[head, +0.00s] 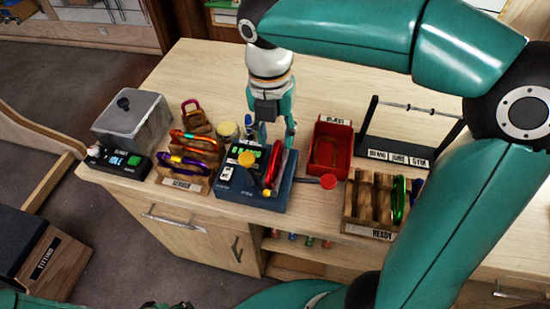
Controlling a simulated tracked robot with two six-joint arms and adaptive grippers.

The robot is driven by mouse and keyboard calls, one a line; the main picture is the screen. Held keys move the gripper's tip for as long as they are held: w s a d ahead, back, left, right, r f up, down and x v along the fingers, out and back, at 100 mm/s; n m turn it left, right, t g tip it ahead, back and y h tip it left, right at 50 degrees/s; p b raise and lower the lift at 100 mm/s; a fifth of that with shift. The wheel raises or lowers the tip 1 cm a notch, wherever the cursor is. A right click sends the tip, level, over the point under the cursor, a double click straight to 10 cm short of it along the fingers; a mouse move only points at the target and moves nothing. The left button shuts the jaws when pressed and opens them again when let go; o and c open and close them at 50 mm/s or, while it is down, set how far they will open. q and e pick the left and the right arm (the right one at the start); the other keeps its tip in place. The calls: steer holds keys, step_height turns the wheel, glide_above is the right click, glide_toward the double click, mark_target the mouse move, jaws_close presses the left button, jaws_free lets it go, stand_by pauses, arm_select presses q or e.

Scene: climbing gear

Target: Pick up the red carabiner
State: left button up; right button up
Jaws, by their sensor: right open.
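The red carabiner (273,163) stands upright on the right side of a dark blue device (249,197) with a small screen and a yellow knob. My right gripper (273,138) points down from above, open, with its fingers close over the top of the red carabiner. I cannot tell whether they touch it. My left gripper does not show.
A wooden rack (186,184) with orange and purple carabiners is left of the device. A red tray (332,148) and red-knobbed lever (328,181) are right of it. A READY rack (372,232) holds a green carabiner (398,200). A grey lidded bin (131,120) stands far left.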

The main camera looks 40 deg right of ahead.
mark_target(273, 153)
steer(key=shift+s+f, duration=0.2)
steer(key=shift+f, duration=0.15)
steer(key=shift+w+f, duration=0.2)
steer(key=shift+f, duration=0.3)
steer(key=shift+w+a+f+p, duration=0.1)
steer(key=shift+f+p, duration=0.05)
steer(key=shift+f, duration=1.05)
steer(key=shift+w+f+p, duration=0.1)
steer(key=shift+f+p, duration=0.05)
steer(key=shift+f, duration=1)
jaws_close()
